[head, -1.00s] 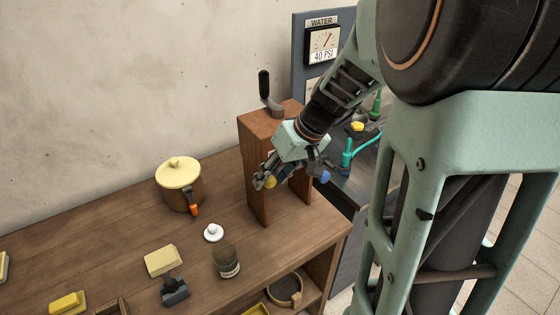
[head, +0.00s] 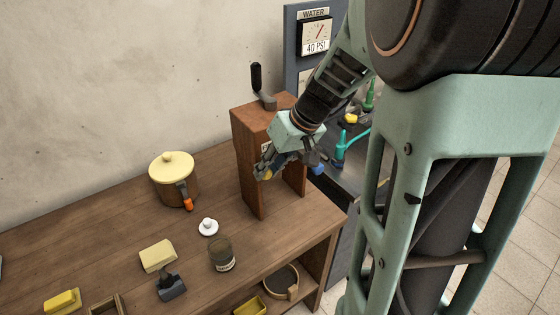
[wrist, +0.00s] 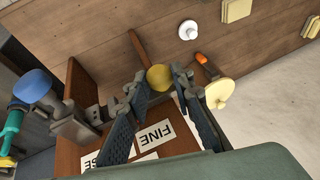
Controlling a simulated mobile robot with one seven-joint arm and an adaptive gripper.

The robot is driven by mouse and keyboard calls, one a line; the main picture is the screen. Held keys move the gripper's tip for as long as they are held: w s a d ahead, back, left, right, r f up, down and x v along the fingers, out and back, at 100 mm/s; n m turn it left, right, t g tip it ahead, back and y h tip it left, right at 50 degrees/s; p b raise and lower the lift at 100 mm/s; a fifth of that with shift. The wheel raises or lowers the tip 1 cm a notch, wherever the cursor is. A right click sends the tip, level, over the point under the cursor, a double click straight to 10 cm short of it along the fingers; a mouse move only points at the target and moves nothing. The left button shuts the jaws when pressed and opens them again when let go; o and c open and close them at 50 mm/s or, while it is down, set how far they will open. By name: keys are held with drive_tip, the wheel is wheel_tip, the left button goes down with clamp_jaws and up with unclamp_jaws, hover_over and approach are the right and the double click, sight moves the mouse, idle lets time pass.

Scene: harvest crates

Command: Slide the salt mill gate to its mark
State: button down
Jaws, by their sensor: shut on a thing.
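The salt mill (head: 248,185) is a tall brown wooden box with a dark crank on top, standing near the table's right end. Its white FINE label (wrist: 156,132) and part of a second label show in the wrist view. A round yellow knob (wrist: 160,78) sits between my fingertips, and I take it to be the gate's knob. My gripper (head: 265,169) is at the mill's open front and shut on this knob; it also shows in the wrist view (wrist: 158,85). The gate's plate and its mark cannot be made out.
A blue knob (head: 319,169) is right of my gripper. Left of the mill are a pot with a cream lid (head: 172,164), a white knobbed piece (head: 208,228), a glass jar (head: 222,255) and a yellow block (head: 157,255). The wall is behind.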

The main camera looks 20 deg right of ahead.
drive_tip(key=shift+w+d+b, duration=0.3)
drive_tip(key=shift+d, duration=0.5)
drive_tip(key=shift+w+d+b, duration=0.25)
drive_tip(key=shift+d, duration=0.5)
drive_tip(key=c, duration=1.6)
unclamp_jaws()
drive_tip(key=shift+r, duration=0.1)
